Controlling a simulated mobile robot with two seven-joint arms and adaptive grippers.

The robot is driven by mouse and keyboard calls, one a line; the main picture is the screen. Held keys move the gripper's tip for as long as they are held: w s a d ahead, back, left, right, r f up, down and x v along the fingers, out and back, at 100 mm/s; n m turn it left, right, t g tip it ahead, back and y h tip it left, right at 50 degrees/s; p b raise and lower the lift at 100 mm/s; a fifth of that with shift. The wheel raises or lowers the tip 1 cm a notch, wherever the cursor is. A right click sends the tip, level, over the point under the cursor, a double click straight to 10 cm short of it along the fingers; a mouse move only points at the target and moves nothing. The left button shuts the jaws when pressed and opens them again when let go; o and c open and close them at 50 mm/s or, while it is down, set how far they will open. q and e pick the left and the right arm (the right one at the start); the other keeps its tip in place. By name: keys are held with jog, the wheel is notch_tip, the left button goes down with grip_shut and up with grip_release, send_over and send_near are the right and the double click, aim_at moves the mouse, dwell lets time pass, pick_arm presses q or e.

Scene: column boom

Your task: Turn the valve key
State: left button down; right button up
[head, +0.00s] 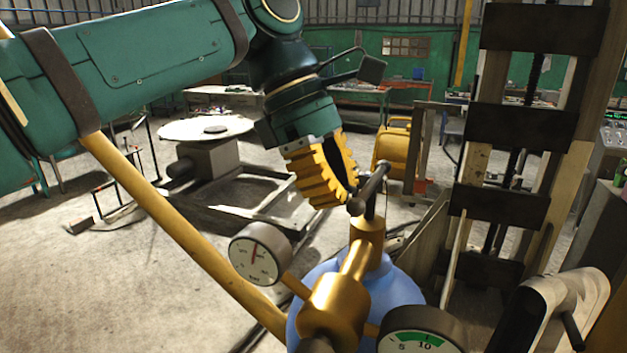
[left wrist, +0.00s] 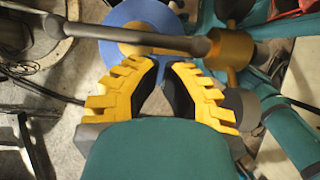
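The valve key is a dark T-bar (head: 371,188) standing on a brass valve (head: 367,232) above a blue gas cylinder (head: 402,288). My left gripper (head: 340,194), with yellow ribbed fingers, is just left of the key bar in the head view. In the left wrist view its fingers (left wrist: 167,66) are apart with an empty gap between them. The key bar (left wrist: 140,40) crosses just beyond the fingertips there, outside the gap; I cannot tell if they touch. The blue cylinder (left wrist: 138,16) shows behind the bar.
Two round gauges, one at left (head: 259,254) and one at front (head: 424,332), flank the brass fittings. A tall rack with dark crossbars (head: 520,130) stands close on the right. A round-topped stand (head: 205,129) is behind on the left. Open concrete floor lies at the lower left.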

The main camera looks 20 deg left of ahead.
pick_arm(q)
jog(key=shift+d, duration=0.15)
jog(key=shift+s+d+r+n+p, duration=0.15)
jog(key=shift+d+n+p, duration=0.25)
jog(key=shift+p, duration=0.3)
jog(key=shift+a, duration=0.1)
